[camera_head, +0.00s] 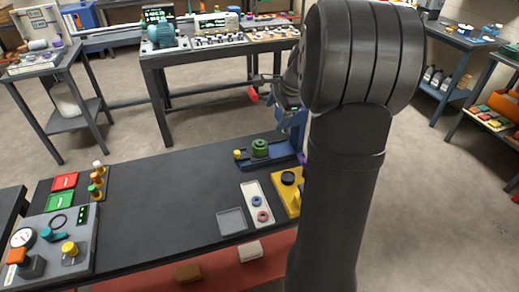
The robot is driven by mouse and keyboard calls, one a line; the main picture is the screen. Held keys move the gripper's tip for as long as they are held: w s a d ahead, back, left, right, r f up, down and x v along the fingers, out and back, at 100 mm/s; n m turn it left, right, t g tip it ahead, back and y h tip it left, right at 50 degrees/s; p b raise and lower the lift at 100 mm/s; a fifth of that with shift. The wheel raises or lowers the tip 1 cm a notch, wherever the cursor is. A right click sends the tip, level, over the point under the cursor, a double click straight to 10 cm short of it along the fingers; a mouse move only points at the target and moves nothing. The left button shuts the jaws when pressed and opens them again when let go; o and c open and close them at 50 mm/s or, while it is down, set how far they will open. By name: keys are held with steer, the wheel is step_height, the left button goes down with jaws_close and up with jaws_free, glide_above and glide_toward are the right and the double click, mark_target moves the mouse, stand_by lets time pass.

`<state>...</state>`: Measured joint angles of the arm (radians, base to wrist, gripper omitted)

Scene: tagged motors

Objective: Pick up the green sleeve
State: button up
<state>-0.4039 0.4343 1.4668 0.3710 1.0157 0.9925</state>
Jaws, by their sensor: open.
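The green sleeve (260,148) is a short round green piece with a darker top. It sits upright on the blue fixture (272,162) at the back right of the dark workbench. My gripper (262,86) is partly hidden behind my own thick dark arm. It is raised above and beyond the green sleeve, apart from it, and looks empty. A small red piece shows at its tip; I cannot tell whether it belongs to the gripper.
A blue upright (290,125) rises at the right of the fixture. A yellow block (288,192), a pale tray with rings (257,198) and a grey square tray (231,221) lie in front. A control panel (45,250) stands at the left. The bench's middle (160,200) is clear.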

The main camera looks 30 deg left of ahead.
steer(key=n+t+h, duration=0.3)
steer(key=n+h, duration=0.1)
steer(key=n, duration=0.5)
glide_toward(258, 144)
steer(key=x, duration=0.4)
steer(key=shift+s+d+f, duration=0.1)
steer(key=shift+s+f, duration=0.05)
steer(key=shift+f, duration=0.3)
steer(key=shift+w+x, duration=0.15)
steer(key=shift+x, duration=1.45)
steer(key=shift+w+x, duration=0.15)
steer(key=shift+x, duration=1.5)
steer(key=shift+r, duration=0.15)
steer(key=c, duration=1.3)
